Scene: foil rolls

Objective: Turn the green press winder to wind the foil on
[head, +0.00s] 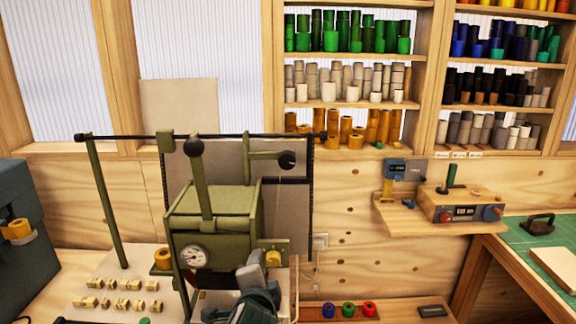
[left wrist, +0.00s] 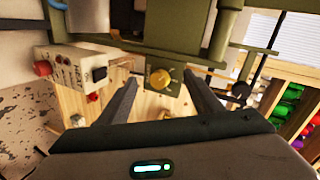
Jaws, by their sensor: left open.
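The green press (head: 212,215) stands on the bench, with a round gauge on its front and levers with black knobs above. A yellow winder knob (head: 274,258) sits on the right side of its front. In the left wrist view the knob (left wrist: 160,78) faces me on a green plate, beyond and between my fingers. My left gripper (head: 258,266) is open and empty, just in front of and left of the knob in the head view. In the left wrist view its two fingers (left wrist: 164,88) stand apart on either side, not visibly touching the knob. My right gripper is not in view.
A yellow roll (head: 163,259) sits at the press's left. Small wooden type blocks (head: 120,285) lie on the left bench. A tray with blue, green and red rolls (head: 348,309) is at the lower right. Shelves of foil rolls (head: 350,75) line the back wall.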

